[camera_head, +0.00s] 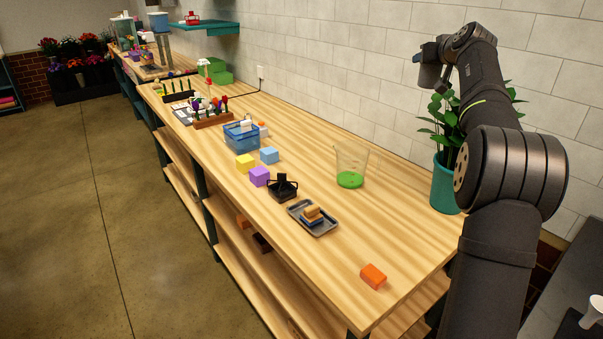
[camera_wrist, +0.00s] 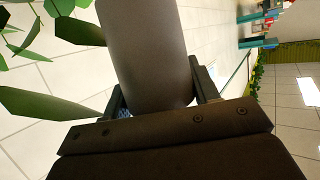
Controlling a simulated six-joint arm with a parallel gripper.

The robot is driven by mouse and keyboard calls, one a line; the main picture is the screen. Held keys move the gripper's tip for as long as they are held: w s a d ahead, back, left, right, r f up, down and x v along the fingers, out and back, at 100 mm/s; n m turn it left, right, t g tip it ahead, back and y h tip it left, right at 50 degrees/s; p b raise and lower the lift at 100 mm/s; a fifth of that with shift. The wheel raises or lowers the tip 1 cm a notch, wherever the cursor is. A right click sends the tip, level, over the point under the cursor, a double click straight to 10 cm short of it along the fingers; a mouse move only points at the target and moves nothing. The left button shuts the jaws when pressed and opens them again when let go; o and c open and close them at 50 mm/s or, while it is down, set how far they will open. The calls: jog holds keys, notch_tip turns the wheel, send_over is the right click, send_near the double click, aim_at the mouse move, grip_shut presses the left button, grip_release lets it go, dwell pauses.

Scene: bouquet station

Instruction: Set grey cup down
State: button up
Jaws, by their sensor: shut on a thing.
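The grey cup (camera_wrist: 145,50) fills the middle of the wrist view as a smooth grey cylinder, running out of the top edge. My gripper (camera_wrist: 157,92) is shut on it, with one dark finger on each side. In the head view my gripper (camera_head: 432,72) is raised at the upper right, in front of the tiled wall and well above the table. The cup is hard to tell from the dark gripper there. The cup's far end is cut off in the wrist view.
A plant in a teal pot (camera_head: 446,183) stands close below my gripper. A clear container with a green bottom (camera_head: 350,179), a grey tray with blocks (camera_head: 326,230) and an orange block (camera_head: 373,276) are on the wooden table (camera_head: 400,235). Bare wood lies between them.

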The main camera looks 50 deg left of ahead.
jog(key=s+a+f+n+g+y, duration=0.1)
jog(key=s+a+f+n+g, duration=0.15)
jog(key=s+a+f, duration=1.05)
jog(key=s+a+f+n+g+y, duration=0.1)
jog(key=s+a+f+n+g, duration=0.15)
jog(key=s+a+f, duration=1)
jog(key=shift+w+a+f, duration=0.55)
jog(key=shift+a+f, duration=0.35)
jog(key=shift+f, duration=1.3)
jog(key=shift+w+a+f, duration=0.5)
jog(key=shift+a+f, duration=0.35)
jog(key=shift+f, duration=1.4)
jog(key=shift+w+a+f, duration=0.55)
jog(key=shift+a+f, duration=0.35)
jog(key=shift+f, duration=1.3)
jog(key=shift+f, duration=0.1)
jog(key=o, duration=1.1)
